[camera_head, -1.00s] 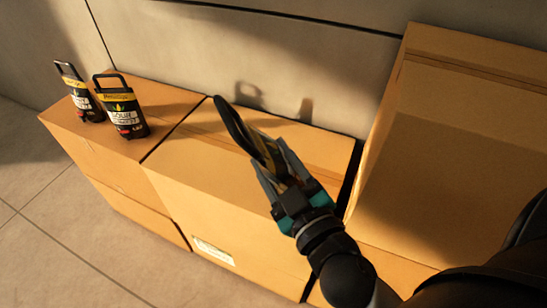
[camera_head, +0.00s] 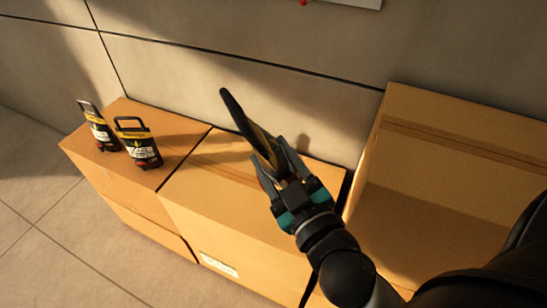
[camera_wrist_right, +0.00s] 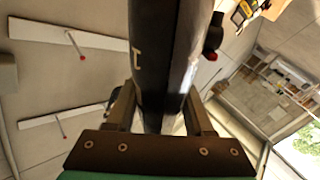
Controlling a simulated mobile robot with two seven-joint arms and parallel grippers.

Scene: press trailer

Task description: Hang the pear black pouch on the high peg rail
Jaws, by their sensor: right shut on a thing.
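My right gripper (camera_head: 281,160) is shut on a black pouch (camera_head: 240,115) with a yellow band, held tilted and nearly edge-on above the middle cardboard box. Its loop handle points up and left. In the right wrist view the pouch (camera_wrist_right: 165,60) fills the centre between the fingers, and its label is hidden. A white rail (camera_head: 352,3) with a red-tipped peg shows at the top edge of the head view, mostly cut off. The right wrist view shows two white rails, one (camera_wrist_right: 30,31) above the other (camera_wrist_right: 40,132), each with a red-tipped peg. My left gripper is not in view.
Two more black pouches with yellow bands, one (camera_head: 99,130) left of the other (camera_head: 137,145), stand on the left cardboard box (camera_head: 120,185). A taller box (camera_head: 440,125) stands at the right against the wall. The wall (camera_head: 310,100) above the middle box is clear.

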